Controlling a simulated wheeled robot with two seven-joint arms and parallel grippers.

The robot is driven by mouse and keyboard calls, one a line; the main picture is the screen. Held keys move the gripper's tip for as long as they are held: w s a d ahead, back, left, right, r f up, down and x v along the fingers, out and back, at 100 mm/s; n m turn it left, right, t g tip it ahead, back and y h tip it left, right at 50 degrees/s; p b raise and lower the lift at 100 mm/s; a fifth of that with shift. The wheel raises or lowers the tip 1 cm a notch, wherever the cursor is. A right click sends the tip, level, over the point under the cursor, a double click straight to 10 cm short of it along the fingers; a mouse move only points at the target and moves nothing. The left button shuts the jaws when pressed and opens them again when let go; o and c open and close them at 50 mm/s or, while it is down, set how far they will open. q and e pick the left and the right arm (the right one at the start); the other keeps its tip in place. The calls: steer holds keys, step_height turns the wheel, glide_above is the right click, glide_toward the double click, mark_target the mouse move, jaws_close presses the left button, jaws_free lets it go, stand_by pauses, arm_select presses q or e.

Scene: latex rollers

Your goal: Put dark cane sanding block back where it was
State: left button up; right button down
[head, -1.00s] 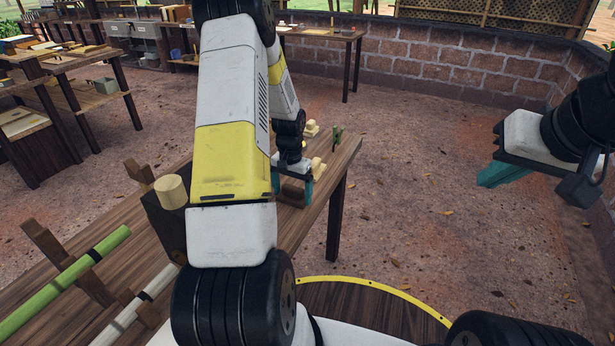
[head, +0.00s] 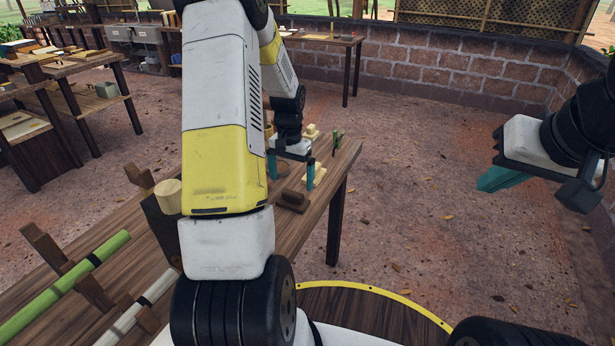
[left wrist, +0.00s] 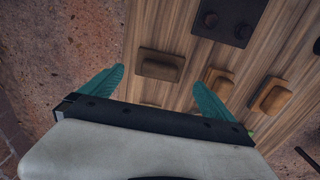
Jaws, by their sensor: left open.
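The dark cane sanding block (head: 292,198) lies on the wooden table near its right edge, with a handle-like top on a flat base. It also shows in the left wrist view (left wrist: 160,66), between and beyond the fingertips. My left gripper (head: 291,176) is open and empty, with its teal fingers apart, just above and behind the block and clear of it. The fingers frame the lower part of the left wrist view (left wrist: 150,88). My right gripper (head: 502,176) hangs off to the right, away from the table; its finger gap is not clear.
Paler blocks (head: 316,171) sit behind the dark one; two show in the left wrist view (left wrist: 270,97). A dark plate with round holes (left wrist: 228,18) lies nearby. Green (head: 65,286) and white rollers rest on wooden stands at the left. Floor right of the table is clear.

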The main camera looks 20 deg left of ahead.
arm_select(q)
step_height(320, 180, up, 5)
step_height(320, 180, up, 14)
steer(key=r+t, duration=0.1)
steer(key=t, duration=0.2)
glide_above(292, 193)
steer(key=s+d, duration=0.7)
steer(key=s, duration=0.2)
steer(key=s+d+r+t+h, duration=0.1)
steer(key=s+d+r, duration=0.1)
steer(key=s, duration=0.5)
steer(key=s+d+r+n+t+h, duration=0.1)
steer(key=s+d+r+t, duration=0.1)
steer(key=s, duration=0.5)
steer(key=shift+s+d+r, duration=0.35)
steer(key=shift+d+r, duration=0.5)
steer(key=shift+d, duration=0.3)
